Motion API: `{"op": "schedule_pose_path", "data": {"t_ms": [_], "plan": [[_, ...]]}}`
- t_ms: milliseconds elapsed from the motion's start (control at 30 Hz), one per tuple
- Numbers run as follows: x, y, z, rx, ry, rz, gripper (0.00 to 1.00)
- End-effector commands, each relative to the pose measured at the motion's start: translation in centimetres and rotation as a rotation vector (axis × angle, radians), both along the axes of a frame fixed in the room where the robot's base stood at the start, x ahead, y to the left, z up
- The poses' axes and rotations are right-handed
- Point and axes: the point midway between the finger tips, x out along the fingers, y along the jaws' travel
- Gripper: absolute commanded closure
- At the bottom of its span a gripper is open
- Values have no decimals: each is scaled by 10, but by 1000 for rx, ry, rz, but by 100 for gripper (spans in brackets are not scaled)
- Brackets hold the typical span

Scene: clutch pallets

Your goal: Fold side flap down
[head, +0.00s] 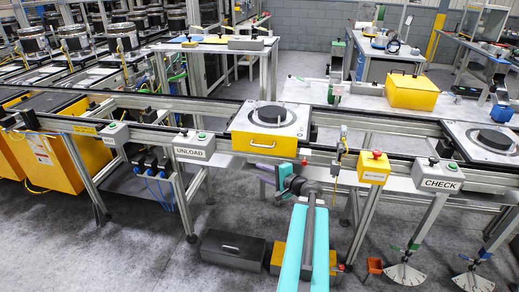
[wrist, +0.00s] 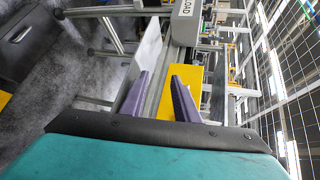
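My gripper (wrist: 160,80) shows two purple fingers spread apart with nothing between them in the wrist view. A yellow surface (wrist: 192,75) lies just beyond the right finger in the wrist view. A pale flat panel (wrist: 147,52) extends beyond the left finger; I cannot tell whether it is the side flap.
The conveyor rail (wrist: 172,72) runs away from my gripper. An UNLOAD sign box (head: 195,149) hangs left of the pallet. A yellow box with a red button (head: 374,169) and a CHECK sign box (head: 437,178) are to the right. A dark case (head: 232,249) lies on the floor.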

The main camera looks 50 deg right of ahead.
Motion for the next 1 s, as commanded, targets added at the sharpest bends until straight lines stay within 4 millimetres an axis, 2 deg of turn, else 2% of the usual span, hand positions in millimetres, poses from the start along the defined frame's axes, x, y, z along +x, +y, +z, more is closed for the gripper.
{"op": "schedule_pose_path", "data": {"t_ms": [33, 100, 200, 300, 767, 1000], "plan": [[-9, -18, 14, 2, -31, -39, 72], [-20, -35, 30, 6, -69, -82, 72], [-30, -53, 46, 11, -107, -124, 72], [-36, -61, 54, 13, -126, -144, 72], [-35, -62, 55, 14, -130, -147, 72], [-23, -66, 54, 15, -130, -146, 72]]}}
